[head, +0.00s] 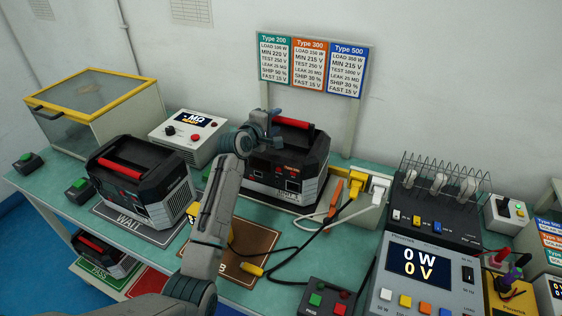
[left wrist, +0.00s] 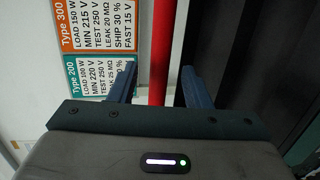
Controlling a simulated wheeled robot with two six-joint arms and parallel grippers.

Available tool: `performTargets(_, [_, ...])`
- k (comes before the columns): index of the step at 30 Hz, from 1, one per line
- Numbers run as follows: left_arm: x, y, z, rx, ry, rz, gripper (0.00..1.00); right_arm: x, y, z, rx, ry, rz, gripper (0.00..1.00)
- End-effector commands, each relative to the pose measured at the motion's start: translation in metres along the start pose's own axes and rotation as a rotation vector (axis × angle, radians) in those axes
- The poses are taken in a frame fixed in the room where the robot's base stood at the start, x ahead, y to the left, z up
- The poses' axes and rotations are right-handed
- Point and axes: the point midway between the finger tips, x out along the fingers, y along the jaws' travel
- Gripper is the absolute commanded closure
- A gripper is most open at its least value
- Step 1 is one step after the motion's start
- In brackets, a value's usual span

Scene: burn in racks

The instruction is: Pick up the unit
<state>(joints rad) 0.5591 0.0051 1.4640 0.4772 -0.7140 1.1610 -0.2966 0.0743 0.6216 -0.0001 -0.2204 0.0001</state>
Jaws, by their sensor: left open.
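A black and grey unit (head: 285,172) with a red handle (head: 292,123) stands upright at the back of the green bench, below the type cards. My left gripper (head: 275,124) is at the left part of this handle. In the left wrist view, the red handle (left wrist: 160,50) runs between the two blue fingers of the open gripper (left wrist: 158,88), with a gap to each side. My forearm hides part of the unit's left side. A second similar unit (head: 143,178) stands on the WAIT mat (head: 130,228). A third unit (head: 103,250) is on the lower shelf, by the green PASS mat (head: 98,276). My right gripper is not seen.
A yellow-rimmed clear box (head: 90,95) and a white meter box (head: 187,135) stand at the back left. Cables and a yellow plug (head: 355,182) lie right of the back unit. A power meter (head: 425,270) and a wire rack (head: 440,185) fill the right.

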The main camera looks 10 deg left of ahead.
Motion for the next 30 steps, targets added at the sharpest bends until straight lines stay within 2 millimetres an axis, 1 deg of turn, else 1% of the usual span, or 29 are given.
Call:
performTargets(1, [0.007,0.004,0.0,-0.002,-0.001,-0.001,0.56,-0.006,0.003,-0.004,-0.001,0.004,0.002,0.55])
performTargets(6, [0.023,0.001,0.0,-0.001,-0.001,-0.001,0.56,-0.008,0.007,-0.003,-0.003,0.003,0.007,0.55])
performTargets(14, [0.025,0.0,0.0,-0.001,0.0,0.001,0.56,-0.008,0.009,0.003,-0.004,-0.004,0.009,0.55])
performTargets(15, [0.025,0.0,0.0,-0.001,0.0,0.001,0.58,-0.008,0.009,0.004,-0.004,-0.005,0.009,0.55])
performTargets(17, [0.025,0.0,0.0,-0.001,0.0,0.001,0.7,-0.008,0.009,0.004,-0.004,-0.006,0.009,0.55])
performTargets(21, [0.025,0.0,0.0,-0.001,0.0,0.0,0.97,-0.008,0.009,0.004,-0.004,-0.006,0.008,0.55])
performTargets(22, [0.025,0.0,0.0,-0.001,0.0,0.0,1.0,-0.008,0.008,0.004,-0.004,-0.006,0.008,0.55])
performTargets(30, [0.025,0.0,0.0,-0.001,0.0,0.0,1.0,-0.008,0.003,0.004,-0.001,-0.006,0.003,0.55])
